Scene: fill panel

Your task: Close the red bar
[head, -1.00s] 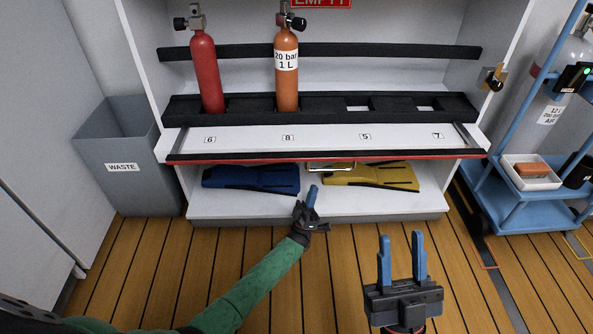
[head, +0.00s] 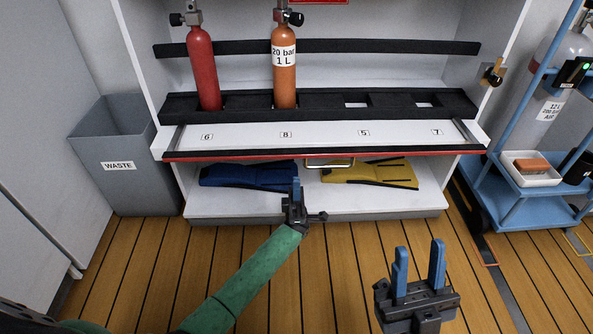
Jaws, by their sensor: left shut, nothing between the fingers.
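The red bar (head: 240,158) runs along the front edge of the cabinet's numbered shelf, with a black strip on top and a metal arm at each end. A pale handle-like piece (head: 330,163) shows just under its middle. My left gripper (head: 296,182) is shut and empty, fingers pointing up, in front of the lower shelf and a little below the bar. I cannot tell whether it touches anything. My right gripper (head: 419,268) is open and empty, fingers up, over the floor at the lower right, apart from the bar.
A red cylinder (head: 203,70) and an orange cylinder (head: 284,75) stand in the black rack (head: 385,116). Blue (head: 240,177) and yellow (head: 375,172) items lie on the lower shelf. A grey waste bin (head: 110,140) stands left, a blue trolley (head: 530,205) right.

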